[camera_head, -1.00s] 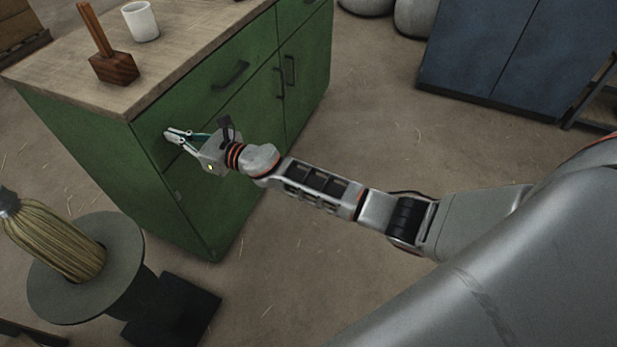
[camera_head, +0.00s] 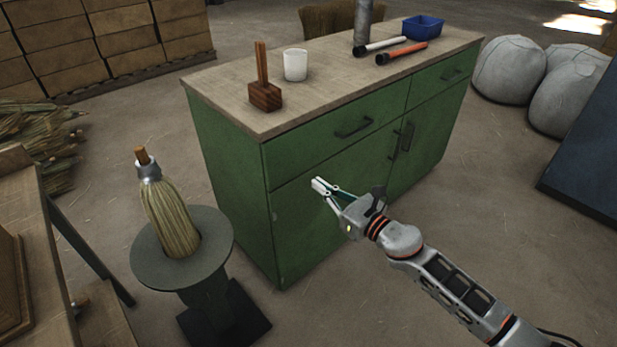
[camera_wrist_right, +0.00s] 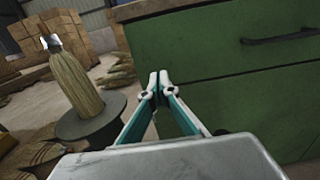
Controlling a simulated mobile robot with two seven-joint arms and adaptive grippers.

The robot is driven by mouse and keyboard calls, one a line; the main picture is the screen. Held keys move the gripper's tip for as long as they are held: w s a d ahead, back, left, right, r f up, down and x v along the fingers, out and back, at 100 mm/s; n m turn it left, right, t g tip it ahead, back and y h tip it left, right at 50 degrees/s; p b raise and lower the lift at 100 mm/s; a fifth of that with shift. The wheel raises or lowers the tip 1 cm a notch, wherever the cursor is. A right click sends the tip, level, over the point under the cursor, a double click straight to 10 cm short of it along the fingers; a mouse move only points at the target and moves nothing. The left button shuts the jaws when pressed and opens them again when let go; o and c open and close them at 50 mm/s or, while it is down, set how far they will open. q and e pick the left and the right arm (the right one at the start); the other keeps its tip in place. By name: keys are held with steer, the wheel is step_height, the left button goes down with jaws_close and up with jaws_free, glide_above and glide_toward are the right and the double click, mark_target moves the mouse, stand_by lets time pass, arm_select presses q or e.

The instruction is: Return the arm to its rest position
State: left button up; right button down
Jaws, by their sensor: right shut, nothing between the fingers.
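My right gripper (camera_head: 318,186) is shut and empty. It is in front of the green cabinet (camera_head: 235,158), below the drawer at its left end, and appears apart from it. In the right wrist view its two fingertips (camera_wrist_right: 158,80) meet, with the green cabinet front (camera_wrist_right: 225,85) beyond them. My right arm (camera_head: 450,285) reaches in from the lower right, stretched toward the cabinet. My left gripper is not in view.
A broom head (camera_head: 172,215) stands upright on a dark round stand (camera_head: 150,262) left of the cabinet. A wooden mallet (camera_head: 264,95), white cup (camera_head: 295,64), two hammers and blue bin (camera_head: 424,27) are on the cabinet top.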

arm_select(q)
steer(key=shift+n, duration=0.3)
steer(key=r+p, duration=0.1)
steer(key=p, duration=0.1)
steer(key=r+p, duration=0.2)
steer(key=p, duration=0.1)
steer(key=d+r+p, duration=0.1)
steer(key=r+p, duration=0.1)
steer(key=p, duration=0.1)
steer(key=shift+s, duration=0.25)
arm_select(e)
steer(key=s+d+f+n+g+h, duration=0.1)
steer(key=s+d+f+n, duration=0.3)
steer(key=s+n, duration=0.7)
steer(key=s+d+f+n+g+h, duration=0.1)
steer(key=s+d+f+n+h, duration=0.3)
steer(key=s+n, duration=0.6)
steer(key=s+d+f+n+g+h, duration=0.1)
steer(key=s+d+f+n+h, duration=0.2)
steer(key=s+f+n, duration=0.4)
steer(key=s+d+n, duration=0.1)
steer(key=s+n, duration=0.3)
steer(key=s, duration=0.5)
steer(key=shift+s+d+f+n+g, duration=0.15)
steer(key=shift+n+g, duration=0.15)
